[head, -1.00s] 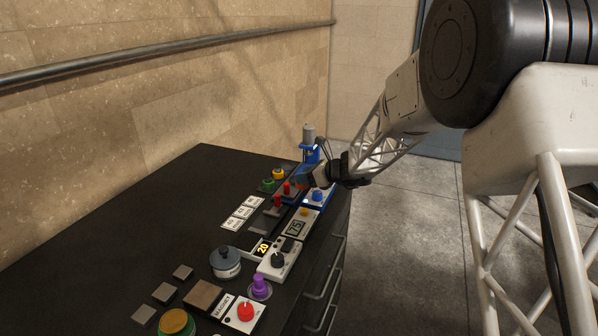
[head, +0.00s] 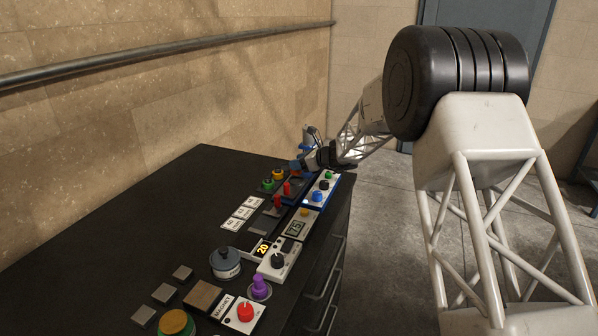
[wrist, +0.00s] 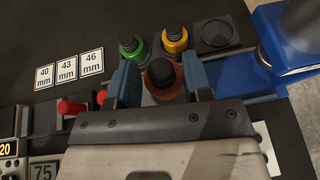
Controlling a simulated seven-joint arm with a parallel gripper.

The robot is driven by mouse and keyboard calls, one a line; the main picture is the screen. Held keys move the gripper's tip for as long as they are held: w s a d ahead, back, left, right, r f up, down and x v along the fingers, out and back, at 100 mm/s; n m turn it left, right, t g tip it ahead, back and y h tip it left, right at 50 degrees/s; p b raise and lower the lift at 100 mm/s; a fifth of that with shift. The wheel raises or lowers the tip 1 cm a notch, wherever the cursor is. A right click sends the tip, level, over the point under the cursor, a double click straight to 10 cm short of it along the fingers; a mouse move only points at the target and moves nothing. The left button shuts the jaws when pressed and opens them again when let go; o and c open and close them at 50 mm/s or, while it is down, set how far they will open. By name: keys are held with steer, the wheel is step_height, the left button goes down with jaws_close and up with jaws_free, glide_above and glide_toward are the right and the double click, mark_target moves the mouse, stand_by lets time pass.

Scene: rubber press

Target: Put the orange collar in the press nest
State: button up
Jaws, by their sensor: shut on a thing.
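The orange collar (wrist: 158,88) shows in the wrist view as a dull orange ring with a black core. My gripper (wrist: 162,84) is shut on it, with one blue finger on each side. I cannot tell how high the collar is above the rack below. In the head view my gripper (head: 303,164) is at the far end of the bench, and the collar cannot be made out there. The blue press (wrist: 272,55) stands at the right in the wrist view; in the head view its grey-topped column (head: 306,135) is partly behind my gripper. I cannot make out its nest.
A green collar (wrist: 130,50) and a yellow collar (wrist: 175,42) stand close beyond the fingers, next to an empty dark round seat (wrist: 215,33). Red handles (wrist: 70,107) and size cards (wrist: 67,69) are at left. A knob box (head: 321,190) is near my gripper.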

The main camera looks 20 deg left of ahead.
steer(key=shift+f, duration=0.15)
steer(key=shift+f, duration=1.6)
steer(key=shift+f, duration=0.15)
steer(key=o, duration=1)
steer(key=shift+o, duration=0.2)
steer(key=v, duration=1.1)
steer(key=shift+d+r, duration=0.25)
steer(key=shift+d, duration=0.05)
steer(key=shift+d+r, duration=0.1)
steer(key=shift+d, duration=0.05)
